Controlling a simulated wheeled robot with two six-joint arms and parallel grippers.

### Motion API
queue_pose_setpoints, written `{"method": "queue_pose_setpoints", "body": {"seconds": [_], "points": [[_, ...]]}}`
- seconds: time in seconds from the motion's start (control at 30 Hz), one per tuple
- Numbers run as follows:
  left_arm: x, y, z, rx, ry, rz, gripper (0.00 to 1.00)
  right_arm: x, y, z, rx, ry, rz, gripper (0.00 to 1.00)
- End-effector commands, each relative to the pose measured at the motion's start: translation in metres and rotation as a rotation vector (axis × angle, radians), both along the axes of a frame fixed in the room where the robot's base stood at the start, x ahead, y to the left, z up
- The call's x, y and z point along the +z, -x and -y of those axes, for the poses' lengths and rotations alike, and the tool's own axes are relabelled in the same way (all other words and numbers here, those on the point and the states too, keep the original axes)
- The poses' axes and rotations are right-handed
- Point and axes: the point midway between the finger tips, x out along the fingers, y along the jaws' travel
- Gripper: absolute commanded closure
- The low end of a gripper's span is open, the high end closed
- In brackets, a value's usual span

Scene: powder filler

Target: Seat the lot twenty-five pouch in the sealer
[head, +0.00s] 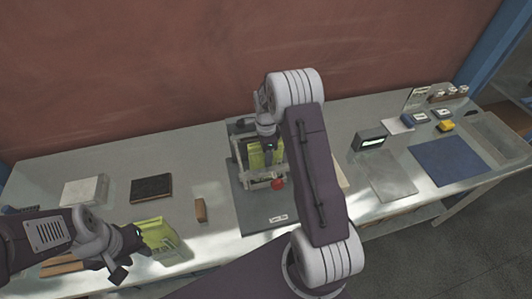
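The sealer appears to be the small framed machine (275,172) with a red knob (278,184), on a dark grey base plate (262,217) in the middle of the bench. A yellow-green piece (256,160) shows inside its frame; I cannot tell whether it is a pouch. No lot twenty-five label is readable. My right gripper (269,150) points down at the back of the machine, partly hidden by its own arm and the frame; its grip cannot be made out. My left gripper (129,256) is at the front left, fingers apart and empty, beside a yellow-green bin (165,240).
A small brown block (201,210), a dark pad (151,188) and a pale slab (85,190) lie left of the machine. To the right are a small display box (371,141), a grey mat (386,175) and a blue mat (448,161). Small items stand at the back right.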

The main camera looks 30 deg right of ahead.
Motion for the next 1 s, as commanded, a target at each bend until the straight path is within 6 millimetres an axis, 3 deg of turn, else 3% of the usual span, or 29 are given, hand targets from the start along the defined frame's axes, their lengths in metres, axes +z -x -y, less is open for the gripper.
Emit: {"method": "queue_pose_setpoints", "body": {"seconds": [1.0], "points": [[-0.018, 0.0, 0.0, 0.0, 0.0, 0.0, 0.64, -0.026, 0.0, 0.0, 0.0, 0.0, 0.001, 1.0]]}}
